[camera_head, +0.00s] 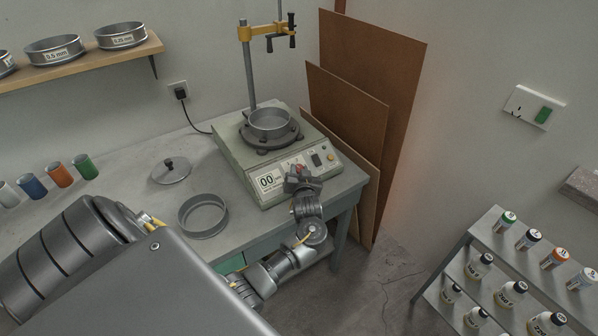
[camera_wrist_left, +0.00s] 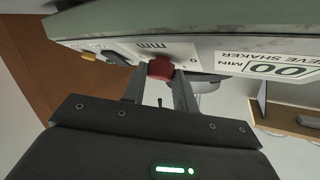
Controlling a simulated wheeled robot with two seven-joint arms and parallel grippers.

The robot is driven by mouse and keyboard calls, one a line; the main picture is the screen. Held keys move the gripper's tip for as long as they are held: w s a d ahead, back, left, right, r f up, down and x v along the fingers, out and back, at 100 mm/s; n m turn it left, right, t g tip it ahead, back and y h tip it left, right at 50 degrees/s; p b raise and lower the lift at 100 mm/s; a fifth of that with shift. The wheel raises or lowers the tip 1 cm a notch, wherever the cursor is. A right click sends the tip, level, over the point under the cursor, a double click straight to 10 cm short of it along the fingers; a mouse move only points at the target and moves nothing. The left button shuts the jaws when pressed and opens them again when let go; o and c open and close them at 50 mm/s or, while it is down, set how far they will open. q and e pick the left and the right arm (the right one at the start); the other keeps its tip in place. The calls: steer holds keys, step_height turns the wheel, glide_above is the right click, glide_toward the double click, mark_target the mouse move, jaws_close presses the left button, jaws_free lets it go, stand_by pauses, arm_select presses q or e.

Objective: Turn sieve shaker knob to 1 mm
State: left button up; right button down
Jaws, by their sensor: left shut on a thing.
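The sieve shaker (camera_head: 228,150) is a pale grey-green box on the bench, with its sloped control panel (camera_head: 320,160) facing front. Its red knob (camera_wrist_left: 161,68) shows close up in the wrist view, which is upside down, beside "mm" lettering and a 0 mark. My left gripper (camera_head: 298,175) reaches the panel from the front. In the wrist view its two fingers (camera_wrist_left: 160,88) are shut on the knob, one on each side. The knob's pointer is too hidden to read. In the head view the gripper mostly covers the knob. My right gripper is not in view.
A 00 MIN display (camera_head: 268,181), a dark switch (camera_head: 316,159) and an orange button (camera_head: 331,157) flank the knob. A sieve (camera_head: 269,122) sits on the shaker under a yellow clamp (camera_head: 270,31). A loose sieve (camera_head: 203,215) and a lid (camera_head: 171,171) lie left on the bench.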

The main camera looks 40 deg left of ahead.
arm_select(q)
steer(key=shift+r, duration=0.15)
steer(key=o, duration=1)
steer(key=shift+w, duration=0.1)
steer(key=shift+c, duration=0.2)
steer(key=v, duration=1)
steer(key=shift+s+d+b, duration=0.25)
steer(key=shift+s+b, duration=0.05)
steer(key=shift+b, duration=0.15)
steer(key=shift+n, duration=0.3)
